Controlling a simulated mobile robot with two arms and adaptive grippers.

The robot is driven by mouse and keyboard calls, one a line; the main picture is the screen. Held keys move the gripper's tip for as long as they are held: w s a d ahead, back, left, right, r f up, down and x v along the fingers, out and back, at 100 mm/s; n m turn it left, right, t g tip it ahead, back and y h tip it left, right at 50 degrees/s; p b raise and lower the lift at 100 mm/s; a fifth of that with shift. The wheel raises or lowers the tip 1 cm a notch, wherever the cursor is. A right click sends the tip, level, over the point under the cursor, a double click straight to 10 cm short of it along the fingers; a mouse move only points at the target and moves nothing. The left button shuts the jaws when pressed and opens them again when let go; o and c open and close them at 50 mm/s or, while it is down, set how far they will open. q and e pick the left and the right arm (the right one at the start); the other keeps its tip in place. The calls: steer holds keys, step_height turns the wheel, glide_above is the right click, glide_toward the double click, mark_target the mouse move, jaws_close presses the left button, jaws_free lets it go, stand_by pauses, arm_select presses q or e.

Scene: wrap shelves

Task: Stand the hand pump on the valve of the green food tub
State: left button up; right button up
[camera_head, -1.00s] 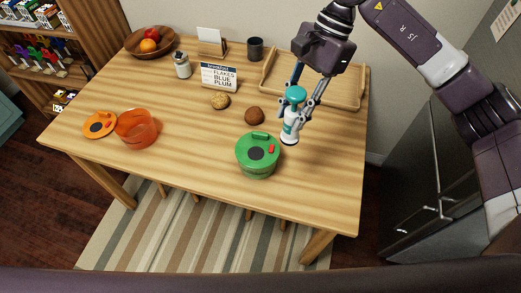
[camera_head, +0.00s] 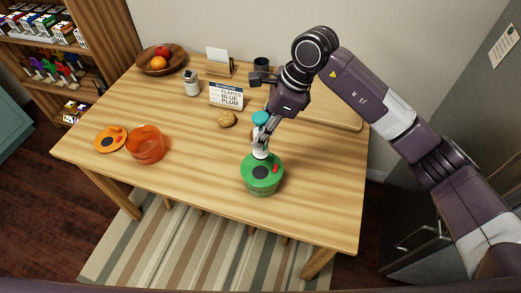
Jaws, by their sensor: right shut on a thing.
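The green food tub (camera_head: 262,184) stands near the table's front edge with its lid on. The lid has a dark disc (camera_head: 260,172) in the middle and a small red part (camera_head: 276,168) at its right. My right gripper (camera_head: 262,139) is shut on the white and teal hand pump (camera_head: 261,118), which is upright. The pump's white lower end overlaps the back of the lid, and I cannot tell whether it touches. The back of the lid is partly hidden by the pump. My left gripper is not in view.
An orange tub (camera_head: 146,146) and its orange lid (camera_head: 110,139) are at the left. A round tan item (camera_head: 227,119), a sign (camera_head: 226,96) and a jar (camera_head: 191,84) stand behind. A wooden tray (camera_head: 340,113) is partly behind my arm. The front right is clear.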

mark_target(260, 155)
step_height(260, 155, down, 9)
steer(key=shift+f+p, duration=0.15)
steer(key=shift+p, duration=1)
steer(key=shift+f, duration=0.15)
steer(key=o, duration=1.2)
steer(key=shift+r, duration=0.25)
steer(key=b+v, duration=0.4)
steer(key=v, duration=0.8)
steer(key=shift+b, duration=0.3)
steer(key=shift+s+f, duration=0.1)
